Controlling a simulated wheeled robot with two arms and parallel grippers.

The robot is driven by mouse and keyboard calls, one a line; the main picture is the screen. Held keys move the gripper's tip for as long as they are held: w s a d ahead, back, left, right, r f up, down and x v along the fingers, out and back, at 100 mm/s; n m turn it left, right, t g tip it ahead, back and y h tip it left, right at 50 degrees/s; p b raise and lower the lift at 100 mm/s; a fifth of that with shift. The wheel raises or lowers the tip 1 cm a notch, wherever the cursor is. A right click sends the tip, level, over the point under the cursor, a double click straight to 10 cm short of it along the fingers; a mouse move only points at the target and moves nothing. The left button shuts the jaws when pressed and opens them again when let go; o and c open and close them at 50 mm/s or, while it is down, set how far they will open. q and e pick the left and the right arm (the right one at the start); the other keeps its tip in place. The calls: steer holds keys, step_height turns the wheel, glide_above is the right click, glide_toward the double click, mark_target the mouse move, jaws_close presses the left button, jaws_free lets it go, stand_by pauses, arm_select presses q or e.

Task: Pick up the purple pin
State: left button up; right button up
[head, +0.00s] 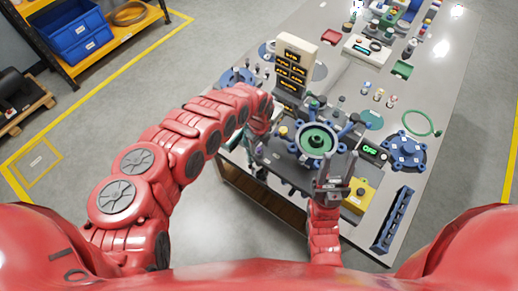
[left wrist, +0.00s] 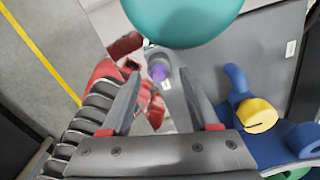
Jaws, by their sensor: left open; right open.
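The purple pin (left wrist: 159,73) shows in the left wrist view as a small purple tip, just below a large teal rounded thing (left wrist: 182,20). In that picture it lies between the open fingertips of my left gripper (left wrist: 163,82); the fingers do not visibly hold it, and I cannot tell how far beyond the tips it is. In the head view my left gripper (head: 255,146) is at the table's left edge, partly hidden by its own arm, and I cannot make out the pin there. My right gripper (head: 332,182) is open and empty, pointing up near the table's front.
A blue fixture with a green ring (head: 316,140) stands between and beyond my grippers. A yellow box (head: 359,195), a blue slotted rack (head: 394,220) and a blue flange (head: 403,150) are to the right. A tall label panel (head: 294,66) stands behind.

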arm_select(q)
steer(key=shift+a+f, duration=0.1)
steer(key=shift+f, duration=0.4)
jaws_close()
